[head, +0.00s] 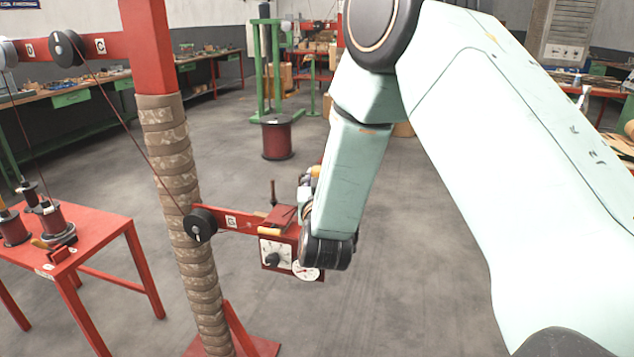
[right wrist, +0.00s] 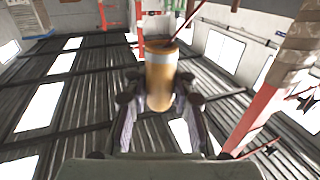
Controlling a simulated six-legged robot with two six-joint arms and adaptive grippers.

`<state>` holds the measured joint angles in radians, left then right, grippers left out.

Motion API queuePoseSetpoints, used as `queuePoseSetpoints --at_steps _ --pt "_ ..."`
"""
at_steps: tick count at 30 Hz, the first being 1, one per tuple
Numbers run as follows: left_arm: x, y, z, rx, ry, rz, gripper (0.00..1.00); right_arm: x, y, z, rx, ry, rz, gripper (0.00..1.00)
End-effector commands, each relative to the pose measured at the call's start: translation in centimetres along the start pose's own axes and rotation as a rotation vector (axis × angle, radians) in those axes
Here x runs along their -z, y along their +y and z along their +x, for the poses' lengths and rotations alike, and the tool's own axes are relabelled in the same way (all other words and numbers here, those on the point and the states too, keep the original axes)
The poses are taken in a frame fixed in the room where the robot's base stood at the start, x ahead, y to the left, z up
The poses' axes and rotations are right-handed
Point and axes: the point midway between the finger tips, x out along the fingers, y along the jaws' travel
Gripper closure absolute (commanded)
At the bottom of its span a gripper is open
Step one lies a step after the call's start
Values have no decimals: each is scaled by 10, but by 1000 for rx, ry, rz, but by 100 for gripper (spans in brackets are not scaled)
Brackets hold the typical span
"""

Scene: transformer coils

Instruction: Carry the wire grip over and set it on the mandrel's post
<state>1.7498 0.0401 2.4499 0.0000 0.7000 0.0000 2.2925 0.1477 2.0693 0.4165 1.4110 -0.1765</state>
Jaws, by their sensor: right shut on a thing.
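My right gripper (right wrist: 160,100) is shut on an orange-brown handle with a pale band, which I take to be the wire grip (right wrist: 160,80). It stands between the two fingers in the right wrist view. In the head view a small orange part of it (head: 314,171) shows beside my wrist, and my arm hides most of the gripper. A tall red post (head: 180,190) wrapped in brown banding stands left of the gripper, apart from it. A thin dark upright pin (head: 273,192) rises near the gripper. I cannot tell which is the mandrel's post. My left gripper is not in view.
A red arm with a black pulley (head: 200,225) and a gauge box (head: 278,255) juts from the wrapped post toward my wrist. A wire runs down to the pulley. A red table (head: 100,232) with spools stands left.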

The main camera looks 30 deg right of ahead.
Motion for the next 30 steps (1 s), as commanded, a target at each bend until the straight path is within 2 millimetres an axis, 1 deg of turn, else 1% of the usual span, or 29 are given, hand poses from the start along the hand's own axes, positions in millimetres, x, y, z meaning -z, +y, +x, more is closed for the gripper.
queuePoseSetpoints --at_steps 6,16,26,30 --pt "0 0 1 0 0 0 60 1 -2 0 -120 4 -3 100" --pt "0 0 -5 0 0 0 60 1 -1 0 -314 3 -2 100" --pt "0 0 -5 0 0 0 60 0 0 0 -342 0 0 100" --pt "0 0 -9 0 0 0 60 1 1 0 -341 -8 4 100"
